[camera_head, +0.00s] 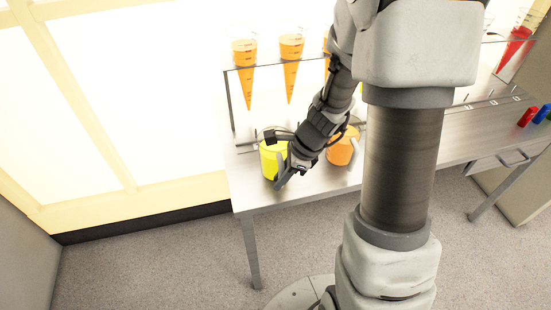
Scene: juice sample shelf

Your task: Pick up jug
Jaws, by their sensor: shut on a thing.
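A jug with yellow contents (268,164) stands upright near the left front corner of the metal table (250,199). My gripper (276,160) is shut on this jug, with one finger across its top and the other along its right front side. My gripper hides part of its right side. I cannot tell whether the jug touches the table. A second jug with orange contents (343,152) stands to the right, partly hidden by my arm.
A rack holds orange-filled cones (291,68) behind the jugs, and a red-filled cone (514,50) is at the far right. Small red (526,117) and blue (543,113) items lie at the table's right. My arm blocks the table's middle. The floor (150,265) at front left is clear.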

